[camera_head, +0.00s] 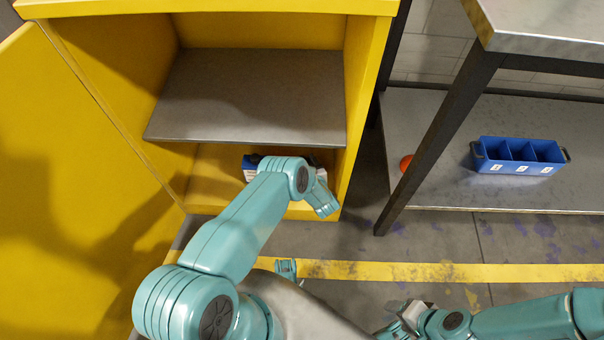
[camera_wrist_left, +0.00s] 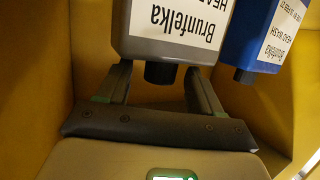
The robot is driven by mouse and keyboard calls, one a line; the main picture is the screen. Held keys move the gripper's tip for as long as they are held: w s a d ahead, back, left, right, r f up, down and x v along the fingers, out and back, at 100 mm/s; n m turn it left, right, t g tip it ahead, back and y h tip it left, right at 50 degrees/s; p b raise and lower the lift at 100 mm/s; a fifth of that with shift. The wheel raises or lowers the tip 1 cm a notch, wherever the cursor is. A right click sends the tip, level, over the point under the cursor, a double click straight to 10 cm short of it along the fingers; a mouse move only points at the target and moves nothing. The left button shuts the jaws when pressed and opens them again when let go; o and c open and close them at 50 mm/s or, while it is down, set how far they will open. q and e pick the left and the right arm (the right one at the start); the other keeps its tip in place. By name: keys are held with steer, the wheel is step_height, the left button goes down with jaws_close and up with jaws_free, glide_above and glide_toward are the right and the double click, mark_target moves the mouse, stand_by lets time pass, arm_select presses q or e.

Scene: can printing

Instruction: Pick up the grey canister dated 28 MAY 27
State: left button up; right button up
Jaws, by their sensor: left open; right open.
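A grey canister (camera_wrist_left: 165,45) with a white Brunfelka label fills the top middle of the left wrist view, upside down in the picture. Its black cap (camera_wrist_left: 159,73) lies between the spread fingers of my left gripper (camera_wrist_left: 158,80), which is open; I cannot tell whether they touch the canister. No date can be read on the grey label. A blue canister (camera_wrist_left: 262,38) with a white label stands to its right; it partly shows in the head view (camera_head: 250,161). There my left arm reaches into the cabinet and hides its gripper. My right gripper (camera_head: 392,328) is at the bottom edge, open.
The yellow cabinet (camera_head: 355,100) has its door open at left and a grey shelf (camera_head: 250,95) above the canisters. To the right, a metal table (camera_head: 545,25) has a lower shelf holding a blue divided bin (camera_head: 520,155) and a red round object (camera_head: 405,163).

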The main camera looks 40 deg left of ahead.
arm_select(q)
jaws_close()
steer(key=shift+r, duration=0.1)
stand_by(1.3)
